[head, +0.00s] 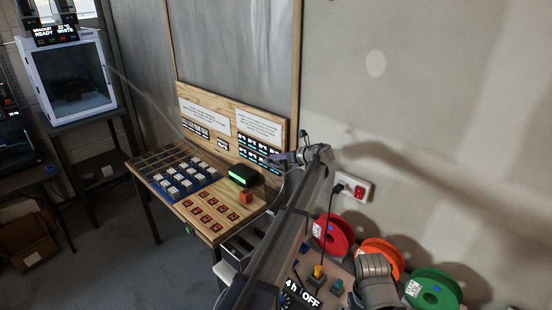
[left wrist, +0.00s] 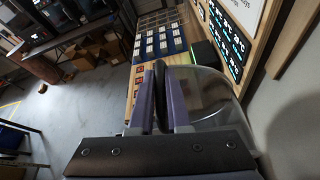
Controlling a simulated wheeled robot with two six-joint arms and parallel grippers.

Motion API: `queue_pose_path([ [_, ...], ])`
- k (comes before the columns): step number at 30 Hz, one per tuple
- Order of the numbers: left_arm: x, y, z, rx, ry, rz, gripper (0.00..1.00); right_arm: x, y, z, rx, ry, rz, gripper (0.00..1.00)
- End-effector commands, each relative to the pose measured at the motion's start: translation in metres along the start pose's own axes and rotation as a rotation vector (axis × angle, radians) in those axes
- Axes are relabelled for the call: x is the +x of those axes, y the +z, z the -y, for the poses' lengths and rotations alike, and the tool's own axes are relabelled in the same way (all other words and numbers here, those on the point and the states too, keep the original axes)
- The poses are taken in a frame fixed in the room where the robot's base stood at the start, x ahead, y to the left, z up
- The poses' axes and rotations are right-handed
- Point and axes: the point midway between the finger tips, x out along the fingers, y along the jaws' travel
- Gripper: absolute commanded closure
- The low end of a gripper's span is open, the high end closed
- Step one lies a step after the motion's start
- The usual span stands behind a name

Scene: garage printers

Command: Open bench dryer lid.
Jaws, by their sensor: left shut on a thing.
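My left gripper (head: 283,157) is at the end of the long grey arm, high beside the wooden board. How far the lid is tilted is hard to tell. The dryer's front, with a display reading "4 h" and "OFF" (head: 308,298), shows at the bottom of the head view, partly behind my arm.
Red (head: 333,234), orange (head: 382,257) and green (head: 434,290) spools stand along the wall at right. A wall socket (head: 352,186) has a cable plugged in. A wooden table (head: 150,166) with trays and marked squares stands left of my arm. A white printer (head: 67,78) is far left.

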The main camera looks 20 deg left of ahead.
Motion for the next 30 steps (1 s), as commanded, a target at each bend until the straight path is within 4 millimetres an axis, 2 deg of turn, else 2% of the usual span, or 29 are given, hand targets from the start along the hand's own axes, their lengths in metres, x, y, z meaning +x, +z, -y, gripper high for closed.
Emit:
queue_pose_path([
  [10,-0.0003,-0.0001,0.0004,-0.001,-0.001,-0.001,1.00,-0.0001,0.0000,0.0000,0.000,0.000,0.000,0.50],
  [11,-0.0003,-0.0001,0.0004,-0.001,-0.001,-0.001,0.83,-0.0001,0.0000,0.0000,0.000,0.000,0.000,0.50],
  [18,-0.0002,0.0001,0.0002,0.000,0.000,0.000,0.56,-0.0001,0.0000,0.0000,0.000,0.000,0.000,0.50],
  [30,-0.0066,0.0010,-0.0001,0.000,-0.001,0.001,0.55,-0.0033,0.0002,-0.0003,0.000,0.000,0.000,0.50],
])
